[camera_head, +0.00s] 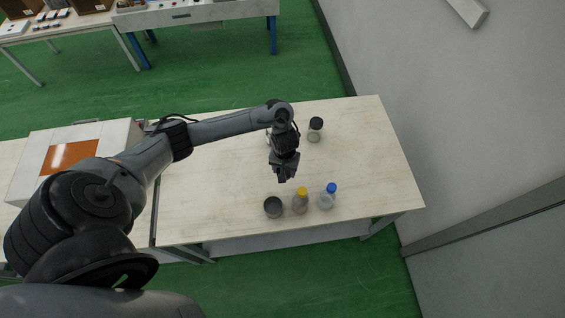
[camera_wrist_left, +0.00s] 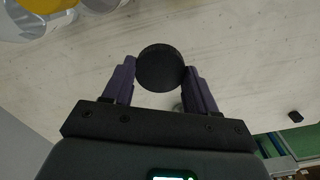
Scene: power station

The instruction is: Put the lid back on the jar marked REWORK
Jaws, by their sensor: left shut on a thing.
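My left gripper (camera_head: 285,178) hangs over the middle of the table in the head view. In the left wrist view its fingers (camera_wrist_left: 161,80) are shut on a round black lid (camera_wrist_left: 161,68), held between the fingertips. A black-lidded jar (camera_head: 314,132) stands farther back. No marking is readable, so I cannot tell which jar says REWORK. My right gripper is not in view.
The pale table (camera_head: 375,150) is clear on its right side. A white box with an orange panel (camera_head: 70,156) lies at the left. A wall (camera_head: 450,110) stands to the right.

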